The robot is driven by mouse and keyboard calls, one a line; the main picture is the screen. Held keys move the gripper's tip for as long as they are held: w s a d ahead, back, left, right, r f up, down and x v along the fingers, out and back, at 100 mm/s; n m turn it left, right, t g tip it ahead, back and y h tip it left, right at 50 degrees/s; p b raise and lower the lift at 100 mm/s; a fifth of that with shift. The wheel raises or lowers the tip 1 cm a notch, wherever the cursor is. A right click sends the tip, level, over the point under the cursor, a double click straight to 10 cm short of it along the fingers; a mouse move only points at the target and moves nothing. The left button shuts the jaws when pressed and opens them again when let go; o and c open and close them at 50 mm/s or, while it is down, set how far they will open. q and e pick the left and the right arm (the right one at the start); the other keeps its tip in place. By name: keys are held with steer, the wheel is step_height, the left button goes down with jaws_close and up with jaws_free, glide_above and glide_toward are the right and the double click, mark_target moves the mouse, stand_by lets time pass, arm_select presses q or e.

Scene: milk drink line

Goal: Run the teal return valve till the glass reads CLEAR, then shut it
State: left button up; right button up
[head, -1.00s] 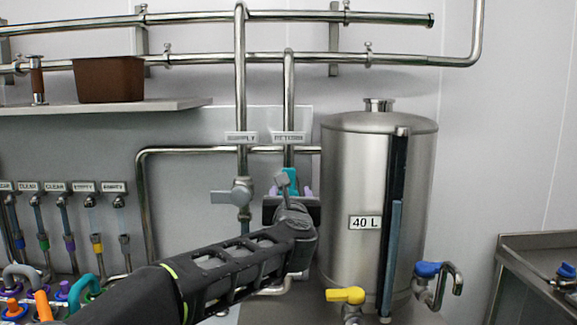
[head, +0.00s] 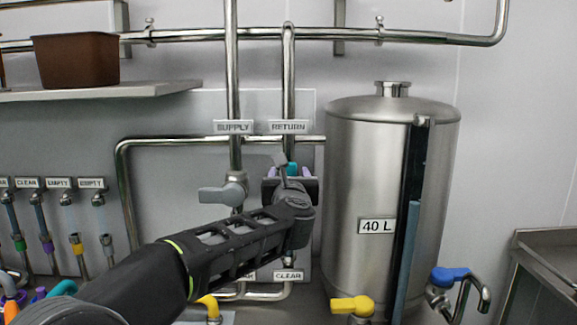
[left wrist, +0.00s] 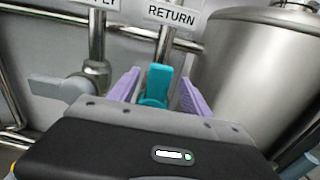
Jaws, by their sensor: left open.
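The teal return valve handle (left wrist: 157,84) points up along the pipe under the RETURN sign (left wrist: 171,15). My left gripper (left wrist: 157,92) is open, with one lilac finger on each side of the handle and a gap to each. In the head view the left gripper (head: 291,183) covers most of the valve, and only a bit of the teal handle (head: 292,169) shows. Below it, a plate reading CLEAR (head: 288,275) is on the return line. The glass itself is largely hidden behind my arm. My right gripper is not in view.
A grey-handled supply valve (head: 222,194) stands just left of the return valve. The 40 L steel tank (head: 365,170) is close on the right, with a yellow valve (head: 352,305) and a blue valve (head: 450,274) low down. A shelf (head: 100,91) holds a brown box (head: 75,60).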

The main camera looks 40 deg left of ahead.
arm_select(q)
steer(key=p+x, duration=0.2)
steer(key=x, duration=0.4)
steer(key=shift+w+a, duration=0.35)
steer(key=shift+w, duration=0.05)
steer(key=shift+c, duration=0.3)
jaws_close()
stand_by(0.7)
